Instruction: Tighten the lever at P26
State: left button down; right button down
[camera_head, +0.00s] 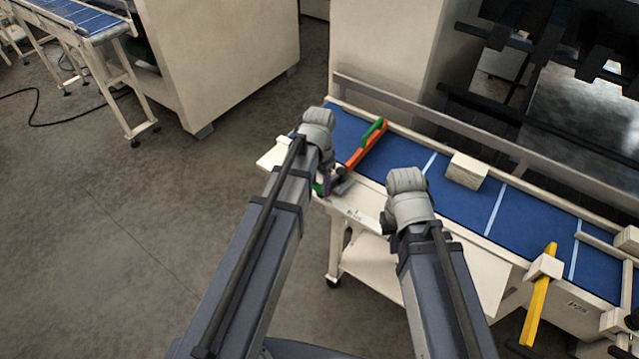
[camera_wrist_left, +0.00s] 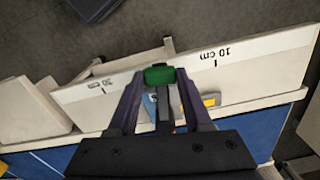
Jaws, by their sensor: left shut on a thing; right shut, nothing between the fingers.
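My left gripper (camera_head: 328,187) is at the near edge of the blue conveyor, at its left end. In the left wrist view, its two purple fingers (camera_wrist_left: 160,92) are closed about a small green piece (camera_wrist_left: 160,75), which looks like a lever's grip. A bit of green also shows beside the gripper in the head view (camera_head: 318,188). My arm hides most of it. No P26 label is readable. My right gripper (camera_head: 387,222) is shut and empty, beside the conveyor's near edge to the right of the left one.
An orange bar (camera_head: 362,150) with a green part (camera_head: 373,131) lies across the belt (camera_head: 400,155). A beige block (camera_head: 466,170) sits further right. A yellow lever (camera_head: 539,298) stands near a label reading P25. A scale with 10 cm and 20 cm marks (camera_wrist_left: 235,55) runs along the edge.

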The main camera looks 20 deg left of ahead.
pick_arm(q)
jog(key=shift+a, duration=0.1)
jog(key=w+a+m, duration=0.1)
jog(key=m, duration=0.1)
jog(key=w+a+m, duration=0.1)
jog(key=m, duration=0.1)
jog(key=shift+w+a, duration=0.2)
jog(key=shift+a, duration=0.05)
jog(key=w+m, duration=0.1)
jog(key=m, duration=0.1)
jog(key=w+a+m, duration=0.1)
jog(key=m, duration=0.1)
jog(key=shift+w+a, duration=0.15)
jog(key=shift+w, duration=0.1)
jog(key=w+m, duration=0.2)
jog(key=m, duration=0.1)
jog(key=w+m, duration=0.1)
jog(key=shift+w+a, duration=0.2)
jog(key=shift+a, duration=0.05)
jog(key=shift+w+d+m, duration=0.15)
jog(key=shift+w+m, duration=0.5)
jog(key=shift+m, duration=0.35)
jog(key=shift+w+d+m, duration=0.15)
jog(key=shift+w+m, duration=0.5)
jog(key=shift+m, duration=0.35)
jog(key=shift+c, duration=1.6)
grip_release()
jog(key=shift+r, duration=0.1)
